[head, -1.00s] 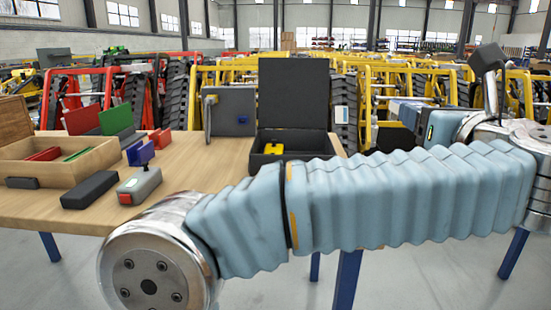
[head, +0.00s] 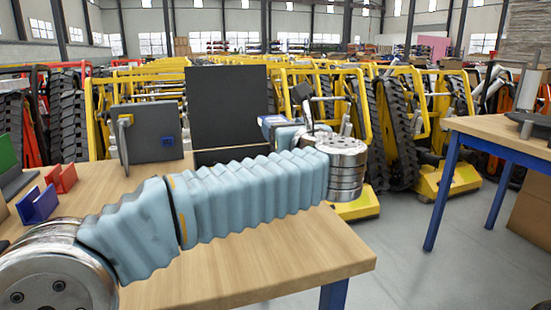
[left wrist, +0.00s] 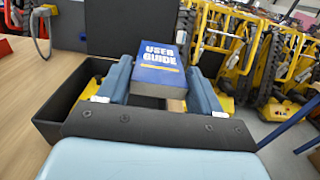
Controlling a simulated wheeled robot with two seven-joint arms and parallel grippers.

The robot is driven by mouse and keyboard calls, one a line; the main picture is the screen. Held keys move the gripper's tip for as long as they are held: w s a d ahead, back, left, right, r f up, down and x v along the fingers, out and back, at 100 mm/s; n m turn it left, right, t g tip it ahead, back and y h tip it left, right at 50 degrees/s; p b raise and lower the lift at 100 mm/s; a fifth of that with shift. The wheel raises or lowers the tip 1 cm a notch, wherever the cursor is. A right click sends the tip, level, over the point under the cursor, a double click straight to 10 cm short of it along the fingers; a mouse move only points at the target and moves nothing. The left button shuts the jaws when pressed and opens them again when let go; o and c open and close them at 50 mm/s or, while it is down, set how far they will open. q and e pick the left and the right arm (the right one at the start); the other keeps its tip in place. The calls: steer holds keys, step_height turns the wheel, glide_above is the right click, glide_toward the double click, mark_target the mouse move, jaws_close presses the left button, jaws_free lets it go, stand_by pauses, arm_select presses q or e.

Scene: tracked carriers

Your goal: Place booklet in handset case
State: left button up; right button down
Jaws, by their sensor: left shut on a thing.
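My left gripper (left wrist: 158,72) is shut on a dark blue booklet (left wrist: 158,57) marked "USER GUIDE", held between its two blue-grey fingers. The handset case is black with its lid standing open; the lid (head: 228,103) and a strip of the base (head: 215,155) show in the head view behind my left arm. In the left wrist view the case base (left wrist: 48,130) lies under and left of the gripper, and the booklet is above or beside its right end; I cannot tell which. A yellow item (left wrist: 92,88) shows inside the case. My right gripper is not in view.
Blue (head: 37,204), red (head: 60,179) and green (head: 8,154) pieces lie at the left of the wooden table (head: 300,250). The table's front right is clear. Another table (head: 500,130) stands at right.

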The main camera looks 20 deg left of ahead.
arm_select(q)
steer(key=w+a+f, duration=0.2)
steer(key=w+f, duration=0.1)
steer(key=f, duration=0.4)
steer(key=shift+f+b, duration=0.3)
steer(key=shift+f+b, duration=0.6)
steer(key=shift+b, duration=0.3)
steer(key=o, duration=1.1)
